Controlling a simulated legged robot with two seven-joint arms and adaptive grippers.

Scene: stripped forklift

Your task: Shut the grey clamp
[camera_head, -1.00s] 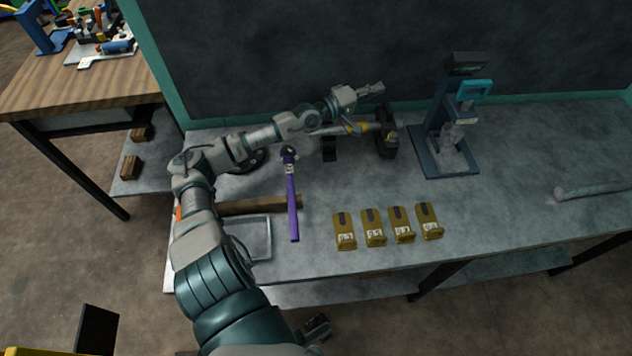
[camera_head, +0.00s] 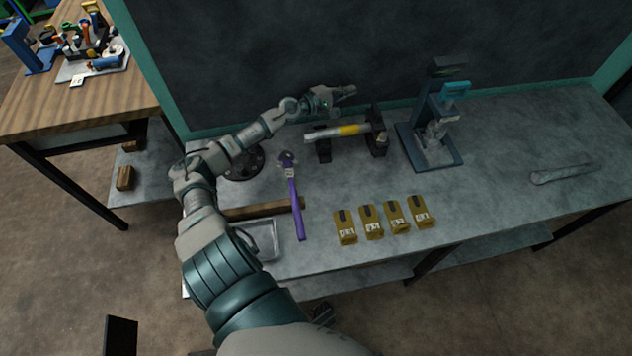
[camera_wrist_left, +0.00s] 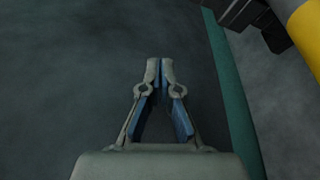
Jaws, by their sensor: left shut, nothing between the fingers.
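A grey cylinder with a yellow band (camera_head: 347,130) lies across two dark upright supports toward the back of the bench. The taller dark holder (camera_head: 377,133) is at its right end. I cannot tell for sure which part is the grey clamp, or whether it is open. My left gripper (camera_head: 345,91) is behind and above the cylinder, near the dark board, apart from it. In the left wrist view its fingertips (camera_wrist_left: 160,65) meet with nothing between them. Part of the yellow band (camera_wrist_left: 306,32) and dark holder parts show at top right there. My right gripper is not seen.
A blue-grey stand with a cyan handle (camera_head: 455,90) is right of the cylinder. A purple-handled tool (camera_head: 292,195), several yellow blocks (camera_head: 371,222) and a metal tray (camera_head: 262,241) lie in front. The dark board (camera_head: 380,40) rises close behind my gripper. The bench's right is mostly clear.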

